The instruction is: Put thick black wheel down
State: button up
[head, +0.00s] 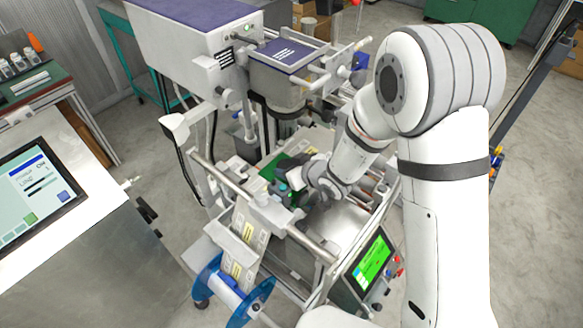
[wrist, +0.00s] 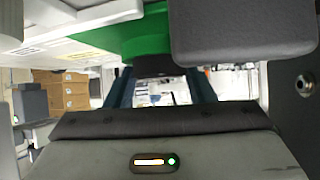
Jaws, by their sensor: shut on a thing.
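My gripper (head: 285,187) is low over the bed of the machine, beside the green plate (head: 268,174). In the wrist view its two teal fingers (wrist: 162,88) are shut on a dark piece, the thick black wheel (wrist: 155,67). Only a small part of the wheel shows, below the green surface (wrist: 150,38). My gripper and wrist hide most of it in the head view. I cannot tell whether the wheel touches the surface under it.
A label strip (head: 240,255) runs down to a blue-flanged reel (head: 232,292) at the front. A rail (head: 228,178) and a green-lit screen (head: 373,262) flank the bed. A dark grey block (wrist: 245,30) is close by in the wrist view.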

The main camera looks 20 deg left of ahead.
jog(key=shift+s+f, duration=0.1)
jog(key=shift+f, duration=0.2)
jog(key=shift+d+f+b, duration=0.15)
jog(key=shift+b, duration=0.25)
jog(key=o, duration=1)
jog(key=shift+s+f, duration=0.15)
jog(key=shift+o, duration=0.4)
jog(key=shift+d+r+p, duration=0.1)
jog(key=shift+r+p, duration=0.6)
jog(key=shift+p, duration=0.15)
jog(key=v, duration=1.1)
jog(key=shift+r+b, duration=0.35)
jog(key=shift+r, duration=0.05)
jog(key=shift+d, duration=0.15)
